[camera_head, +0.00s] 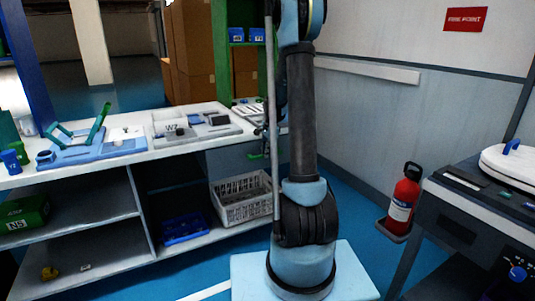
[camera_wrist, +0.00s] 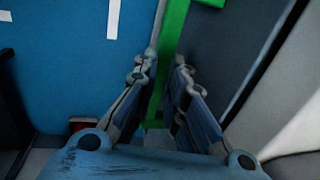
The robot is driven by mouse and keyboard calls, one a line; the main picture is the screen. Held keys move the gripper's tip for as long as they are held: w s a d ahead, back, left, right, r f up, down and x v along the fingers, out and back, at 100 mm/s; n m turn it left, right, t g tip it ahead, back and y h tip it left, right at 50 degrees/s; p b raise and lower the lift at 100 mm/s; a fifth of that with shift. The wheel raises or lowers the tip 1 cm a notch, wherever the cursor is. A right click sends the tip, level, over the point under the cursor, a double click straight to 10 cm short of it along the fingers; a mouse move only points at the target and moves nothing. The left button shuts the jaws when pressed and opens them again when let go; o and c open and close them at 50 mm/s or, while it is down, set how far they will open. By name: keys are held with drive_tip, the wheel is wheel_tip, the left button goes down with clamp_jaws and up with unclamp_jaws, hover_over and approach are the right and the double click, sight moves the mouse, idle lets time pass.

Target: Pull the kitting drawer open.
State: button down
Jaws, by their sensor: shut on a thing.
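The kitting drawer (camera_head: 228,161) is a grey box front under the right end of the white bench in the head view. Its green handle (camera_head: 256,156) shows as a small bar beside my arm. In the wrist view the green handle (camera_wrist: 174,28) runs between the two fingers of my gripper (camera_wrist: 163,75), which is shut on it. A dark grey panel (camera_wrist: 232,45), seemingly the drawer front, lies just right of the handle. My arm hides most of my gripper in the head view, and I cannot tell how far the drawer stands out.
A white basket (camera_head: 241,199) and a blue tray (camera_head: 184,228) stand on the lower shelf. The bench top (camera_head: 90,167) holds blue fixtures and grey trays. A fire extinguisher (camera_head: 403,196) and a dark workstation (camera_head: 470,208) stand at right. Blue floor (camera_head: 358,240) is open between.

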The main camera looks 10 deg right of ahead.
drive_tip(key=s+d, duration=0.4)
drive_tip(key=s, duration=0.9)
drive_tip(key=s+d, duration=0.4)
drive_tip(key=s, duration=0.9)
drive_tip(key=shift+s+d, duration=0.35)
drive_tip(key=shift+s, duration=0.05)
drive_tip(key=c, duration=1.7)
unclamp_jaws()
drive_tip(key=shift+o, duration=0.2)
drive_tip(key=shift+r, duration=0.2)
wheel_tip(320, 180, up, 11)
drive_tip(key=s, duration=0.2)
drive_tip(key=shift+d+r, duration=0.2)
drive_tip(key=shift+d, duration=0.15)
